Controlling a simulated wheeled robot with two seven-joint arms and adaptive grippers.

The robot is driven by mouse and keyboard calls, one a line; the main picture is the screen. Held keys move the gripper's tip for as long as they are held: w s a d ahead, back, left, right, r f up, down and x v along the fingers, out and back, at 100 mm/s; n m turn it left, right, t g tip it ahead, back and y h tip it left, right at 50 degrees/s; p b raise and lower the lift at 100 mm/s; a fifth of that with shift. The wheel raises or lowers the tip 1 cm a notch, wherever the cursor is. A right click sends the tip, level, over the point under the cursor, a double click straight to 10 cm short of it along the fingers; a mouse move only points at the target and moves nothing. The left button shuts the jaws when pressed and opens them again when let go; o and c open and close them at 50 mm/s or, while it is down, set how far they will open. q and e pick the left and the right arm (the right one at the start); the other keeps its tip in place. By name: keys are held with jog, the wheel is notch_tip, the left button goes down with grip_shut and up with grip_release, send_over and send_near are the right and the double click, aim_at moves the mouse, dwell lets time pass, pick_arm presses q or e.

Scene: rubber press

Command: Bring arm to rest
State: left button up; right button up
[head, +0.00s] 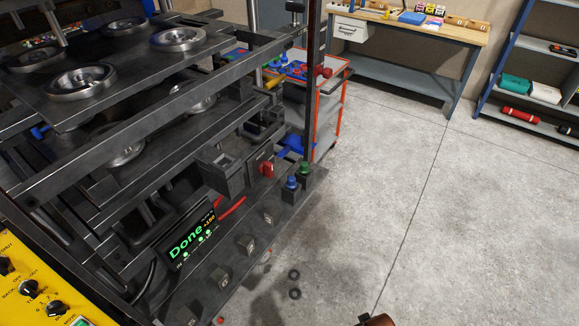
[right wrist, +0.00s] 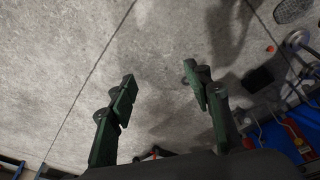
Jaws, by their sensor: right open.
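My right gripper (right wrist: 160,90) shows in the right wrist view. Its two green fingers are well apart, with only grey floor (right wrist: 165,50) visible between them. It holds nothing. In the head view, a small dark and brown part shows at the bottom edge, and I cannot tell whether it belongs to my arm. My left gripper is in neither view. The press (head: 115,165) fills the left of the head view, with round metal moulds (head: 80,83) on its plates. Its small display (head: 190,240) reads "Done" in green.
Two small dark rings (head: 294,284) lie on the floor beside the press. A yellow control panel (head: 40,285) is at the lower left. A red-framed cart (head: 328,110), a workbench (head: 410,75) and a blue shelf (head: 530,75) stand behind. The floor at right is clear.

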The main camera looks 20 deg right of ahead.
notch_tip(320, 180, down, 14)
jog(key=s, duration=0.3)
jog(key=s+a+f+n+g, duration=0.1)
jog(key=s+f+g, duration=0.1)
jog(key=s+f, duration=1.7)
jog(key=shift+s+f, duration=0.35)
jog(key=shift+f, duration=0.15)
